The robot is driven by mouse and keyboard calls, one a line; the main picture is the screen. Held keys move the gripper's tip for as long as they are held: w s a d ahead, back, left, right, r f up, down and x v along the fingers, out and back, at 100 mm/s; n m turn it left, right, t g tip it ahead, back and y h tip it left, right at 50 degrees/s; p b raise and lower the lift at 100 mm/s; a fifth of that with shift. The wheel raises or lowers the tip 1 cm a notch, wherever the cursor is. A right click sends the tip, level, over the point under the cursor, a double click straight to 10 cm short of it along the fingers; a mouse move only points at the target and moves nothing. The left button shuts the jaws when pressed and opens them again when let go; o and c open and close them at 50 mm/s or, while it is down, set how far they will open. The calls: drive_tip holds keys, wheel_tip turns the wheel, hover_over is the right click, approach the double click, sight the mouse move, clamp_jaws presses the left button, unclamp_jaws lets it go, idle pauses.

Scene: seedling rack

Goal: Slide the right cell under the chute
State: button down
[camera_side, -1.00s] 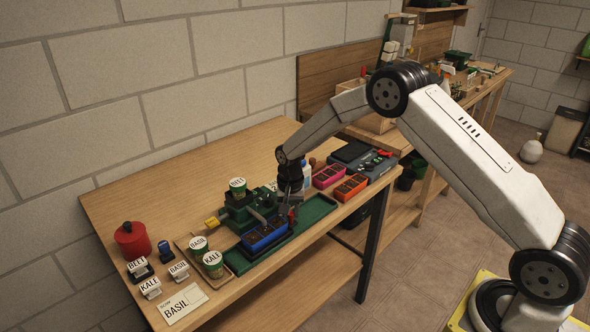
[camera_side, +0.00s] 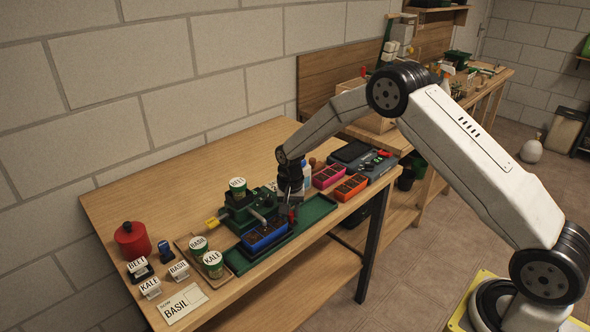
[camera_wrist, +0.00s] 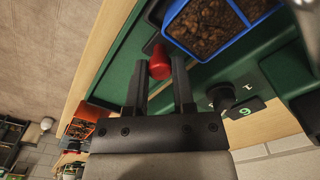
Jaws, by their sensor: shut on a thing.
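A blue tray (camera_side: 262,236) with brown soil in its cells sits on the green rail base (camera_side: 319,211). The blue tray also shows at the top of the wrist view (camera_wrist: 205,46). My gripper (camera_side: 290,207) is low at the tray's right end. In the wrist view my gripper (camera_wrist: 160,70) is shut on a red knob (camera_wrist: 160,62) beside the tray. The green seeder (camera_side: 237,213) stands behind the tray, with a jar marked BEET (camera_side: 238,186) on top. Its chute outlet cannot be made out, so I cannot tell which cell lies under it.
Jars marked BASIL (camera_side: 198,246) and KALE (camera_side: 213,264) stand left of the seeder. A BASIL card (camera_side: 182,303) lies at the front left. Pink (camera_side: 328,176) and orange (camera_side: 350,187) trays stand to the right. The base's right end is clear.

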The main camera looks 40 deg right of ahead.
sight(279, 220)
drive_tip(key=shift+r, duration=0.1)
drive_tip(key=shift+w+a, duration=0.1)
drive_tip(key=shift+a, duration=2.1)
drive_tip(key=c, duration=0.7)
unclamp_jaws()
drive_tip(key=shift+a, duration=0.1)
drive_tip(key=shift+r, duration=3.85)
